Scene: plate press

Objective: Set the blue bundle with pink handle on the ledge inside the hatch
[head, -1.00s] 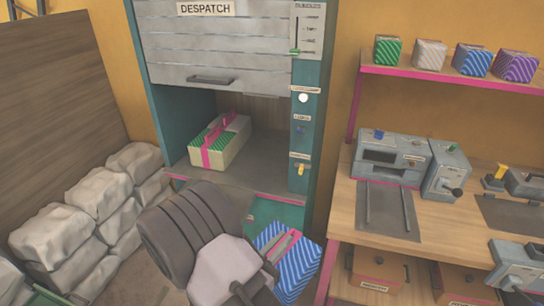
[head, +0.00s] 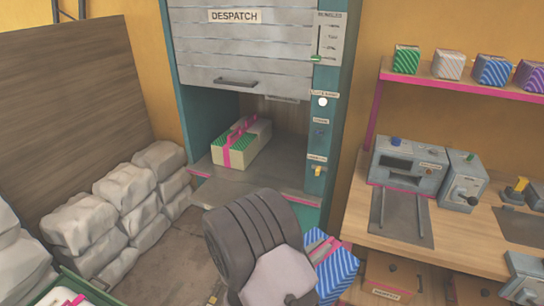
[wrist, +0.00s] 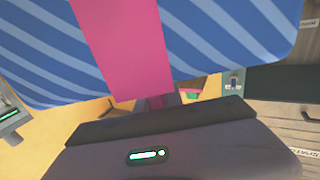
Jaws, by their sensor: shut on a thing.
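The blue striped bundle with a pink band (head: 335,264) is in the head view at lower centre-right, partly hidden behind my arm. It fills the top of the wrist view (wrist: 225,35), close against my gripper (wrist: 160,112). My gripper is shut on it; the fingertips and the handle are mostly hidden. The bundle is in front of and below the hatch, to the right of its opening. The grey ledge (head: 265,190) lies inside the open hatch under the raised shutter (head: 240,48). A green and cream bundle with a pink handle (head: 240,145) sits on the ledge's left part.
The ledge's right and front parts are bare. A workbench with a grey machine (head: 408,165) stands to the right. A shelf above it (head: 460,88) holds several striped blocks. Pale sacks (head: 95,215) are stacked at left. A green crate (head: 85,287) shows at bottom left.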

